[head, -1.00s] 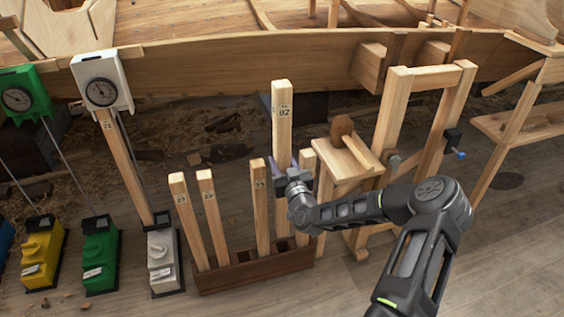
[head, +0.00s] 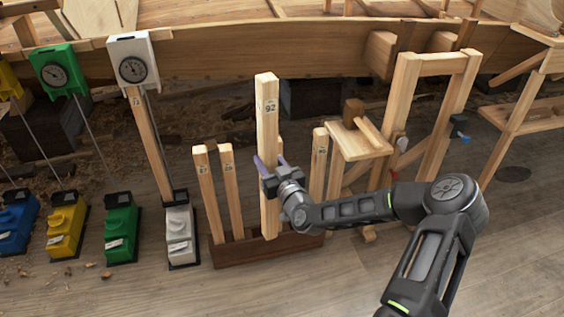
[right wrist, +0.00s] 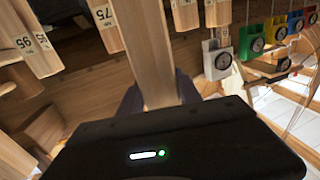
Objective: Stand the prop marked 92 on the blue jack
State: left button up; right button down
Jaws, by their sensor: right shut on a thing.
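The prop marked 92 (head: 267,130) is a tall square wooden post, upright or nearly so. My right gripper (head: 268,177) is shut around its middle, and its lower end shows just over the wooden rack (head: 290,247). In the right wrist view the held post (right wrist: 152,50) runs up between the fingers. The blue jack (head: 14,228) stands on the floor at the far left edge, partly cut off, with nothing seen standing on it. My left gripper is out of view.
Yellow (head: 66,230), green (head: 121,235) and white (head: 180,240) jacks stand in a row left of the rack; a post stands on the white one. Several other props remain in the rack. A mallet (head: 354,112) lies on a wooden stand to the right. The hull's planking crosses behind.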

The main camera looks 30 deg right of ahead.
pick_arm(q)
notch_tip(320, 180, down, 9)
jog(key=b, duration=0.8)
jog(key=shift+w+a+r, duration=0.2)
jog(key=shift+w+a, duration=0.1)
pick_arm(e)
jog(key=s+a+r+n+y, duration=0.2)
jog(key=a+y, duration=0.2)
jog(key=a, duration=0.6)
jog(key=s+a+r+n+y, duration=0.2)
jog(key=s+a+n+y, duration=0.1)
jog(key=a, duration=0.7)
jog(key=shift+s+g+y, duration=0.15)
jog(key=shift+g+y, duration=0.15)
jog(key=shift+y, duration=0.1)
jog(key=shift+a+r, duration=0.1)
